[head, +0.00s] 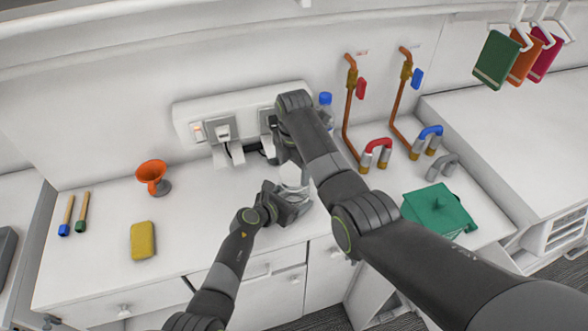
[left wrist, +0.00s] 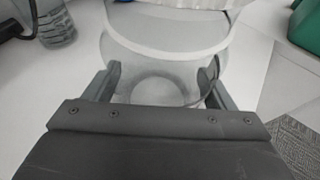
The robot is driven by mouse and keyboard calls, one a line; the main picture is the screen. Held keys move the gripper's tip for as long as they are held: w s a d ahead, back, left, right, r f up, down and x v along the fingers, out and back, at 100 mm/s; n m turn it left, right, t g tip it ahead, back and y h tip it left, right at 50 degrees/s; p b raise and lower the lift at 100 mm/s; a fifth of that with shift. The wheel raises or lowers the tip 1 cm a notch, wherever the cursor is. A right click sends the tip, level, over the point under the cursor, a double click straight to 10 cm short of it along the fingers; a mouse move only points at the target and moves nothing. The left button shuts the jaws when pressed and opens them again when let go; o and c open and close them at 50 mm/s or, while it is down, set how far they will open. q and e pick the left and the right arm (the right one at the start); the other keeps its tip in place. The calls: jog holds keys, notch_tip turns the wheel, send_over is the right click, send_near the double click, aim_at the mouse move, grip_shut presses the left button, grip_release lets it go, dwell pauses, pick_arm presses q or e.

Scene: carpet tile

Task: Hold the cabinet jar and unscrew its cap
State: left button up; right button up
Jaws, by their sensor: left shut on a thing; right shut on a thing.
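The cabinet jar (head: 292,178) is clear and stands on the white counter, partly covered by my arms. In the left wrist view the clear jar wall (left wrist: 165,72) fills the space between my left fingers. My left gripper (head: 291,196) is shut on the jar's body from the front; it also shows in the left wrist view (left wrist: 163,92). My right gripper (head: 281,150) points down over the top of the jar and is shut on the cap.
A blue-capped bottle (head: 325,99) stands behind my right arm. A white socket panel (head: 188,112) is on the wall behind.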

aim_at(294, 171)
jog(key=shift+r, duration=0.4)
jog(key=shift+r, duration=2)
pick_arm(q)
jog(key=o, duration=1.9)
jog(key=shift+s+a, duration=0.1)
jog(key=shift+s, duration=0.05)
pick_arm(e)
jog(key=shift+f, duration=0.1)
